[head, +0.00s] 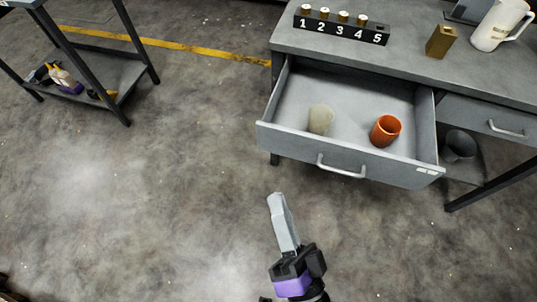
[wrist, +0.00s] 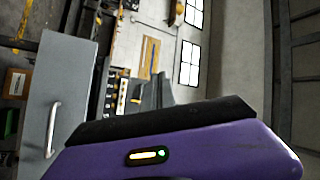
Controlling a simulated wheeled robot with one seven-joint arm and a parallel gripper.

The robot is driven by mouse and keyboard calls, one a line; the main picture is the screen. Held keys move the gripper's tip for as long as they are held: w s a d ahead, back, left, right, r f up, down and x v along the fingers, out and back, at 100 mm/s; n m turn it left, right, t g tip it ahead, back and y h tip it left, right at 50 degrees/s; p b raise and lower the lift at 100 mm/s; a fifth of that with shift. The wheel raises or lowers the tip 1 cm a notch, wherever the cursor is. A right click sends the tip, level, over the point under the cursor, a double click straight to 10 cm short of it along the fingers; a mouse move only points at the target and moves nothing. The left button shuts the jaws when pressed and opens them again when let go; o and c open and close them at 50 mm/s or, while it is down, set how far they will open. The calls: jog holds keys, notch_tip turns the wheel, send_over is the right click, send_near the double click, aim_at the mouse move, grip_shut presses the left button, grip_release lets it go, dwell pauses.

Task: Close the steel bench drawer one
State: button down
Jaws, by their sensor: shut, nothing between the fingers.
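The open steel bench drawer (head: 280,137) sticks out of the grey bench (head: 400,55) at the upper right of the head view. Its front carries a curved metal handle (head: 341,172). A pale cup (head: 320,120) and an orange cup (head: 385,130) stand inside it. My gripper (head: 283,240) is shut and empty, in front of and below the drawer front in the picture, apart from the handle. In the wrist view, a grey drawer front with a handle (wrist: 51,130) shows at the left, turned on its side.
A numbered black block (head: 340,29), a brass container (head: 441,41) and a white jug (head: 500,24) stand on the bench top. A second drawer (head: 495,118) at the right is shut. A grey bin (head: 459,145) sits below. Floor in front is clear; a side table (head: 95,70) stands left.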

jog(key=w+a+f+m+t+h+b, duration=0.25)
jog(key=w+a+m, duration=0.25)
jog(key=a+m, duration=0.45)
jog(key=m+g+h, duration=0.5)
jog(key=m+h, duration=0.5)
jog(key=m, duration=1.2)
send_near(272, 142)
jog(key=shift+y, duration=0.25)
jog(key=x, duration=0.7)
jog(key=shift+s+p, duration=0.1)
jog(key=shift+p, duration=0.2)
jog(key=b+x, duration=0.5)
jog(key=x, duration=0.4)
jog(key=b+x, duration=0.6)
jog(key=x, duration=0.4)
jog(key=f+b+x, duration=0.1)
jog(key=b+x, duration=0.4)
jog(key=x, duration=0.4)
jog(key=shift+w+d, duration=0.25)
jog(key=shift+w+d+b, duration=0.1)
jog(key=shift+w+b, duration=0.15)
jog(key=shift+b, duration=0.1)
jog(key=shift+w+r, duration=0.2)
jog(key=shift+r, duration=0.25)
